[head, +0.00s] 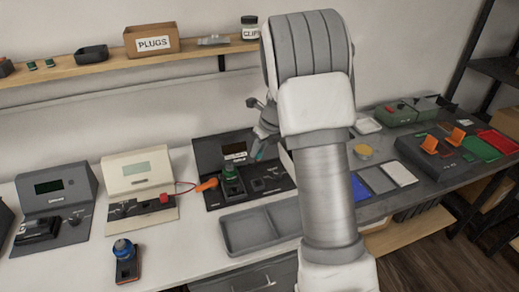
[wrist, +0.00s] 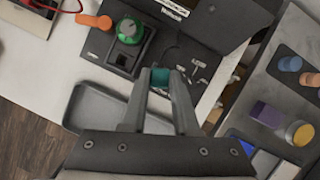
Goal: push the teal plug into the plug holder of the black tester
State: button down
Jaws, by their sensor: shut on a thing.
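The teal plug (wrist: 160,77) is held between the fingertips of my gripper (wrist: 160,82) in the wrist view. In the head view a bit of the teal plug (head: 259,154) shows beside my arm. The black tester (head: 212,150) stands open against the wall, its panel flat on the bench. In the wrist view its panel (wrist: 98,45) carries a green knob-like part (wrist: 128,30) and a dark square socket (wrist: 144,59), left of the plug. I cannot tell for sure which fitting is the plug holder. The plug appears above the panel, apart from the socket.
A grey two-part tray (head: 248,228) lies in front of the tester. An orange-handled lead (head: 207,184) lies at its left, by the cream tester (head: 138,168). A blue-topped device (head: 125,262) stands at the front left. My arm hides part of the bench.

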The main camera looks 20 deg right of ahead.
jog(key=shift+f, duration=0.1)
jog(key=shift+f+b, duration=2.3)
jog(key=shift+f, duration=1.55)
jog(key=shift+f, duration=1.75)
dwell(0.9)
jog(key=shift+c, duration=1.6)
grip_release()
jog(key=shift+r, duration=0.2)
